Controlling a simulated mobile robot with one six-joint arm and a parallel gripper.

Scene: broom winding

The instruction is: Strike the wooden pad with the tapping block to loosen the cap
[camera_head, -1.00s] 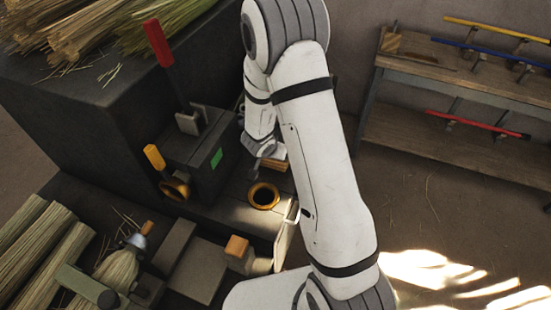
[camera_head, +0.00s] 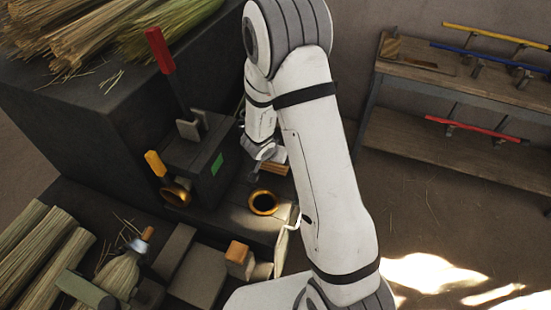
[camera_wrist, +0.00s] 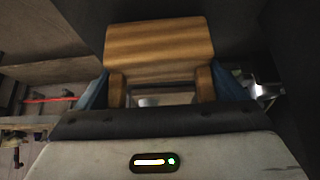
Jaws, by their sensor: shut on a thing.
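My gripper (camera_wrist: 162,92) is shut on the tapping block (camera_wrist: 158,45), a pale, banded wooden block with wooden side pieces between blue fingers. In the head view, my gripper (camera_head: 266,152) is partly hidden by my arm, and a bit of the wooden block (camera_head: 274,168) shows just below it. The block is above the dark bench, behind a brass ring with a dark opening (camera_head: 263,203). A block with an orange-brown wooden top (camera_head: 237,252) stands nearer the front. I cannot tell which piece is the wooden pad or the cap, nor whether the block touches anything.
A dark machine with a red lever (camera_head: 160,48), a yellow handle (camera_head: 155,163) and a brass funnel (camera_head: 175,195) stands left of my gripper. Straw bundles (camera_head: 40,255) lie at lower left. A wooden shelf (camera_head: 460,75) with coloured bars stands at right. Floor between is clear.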

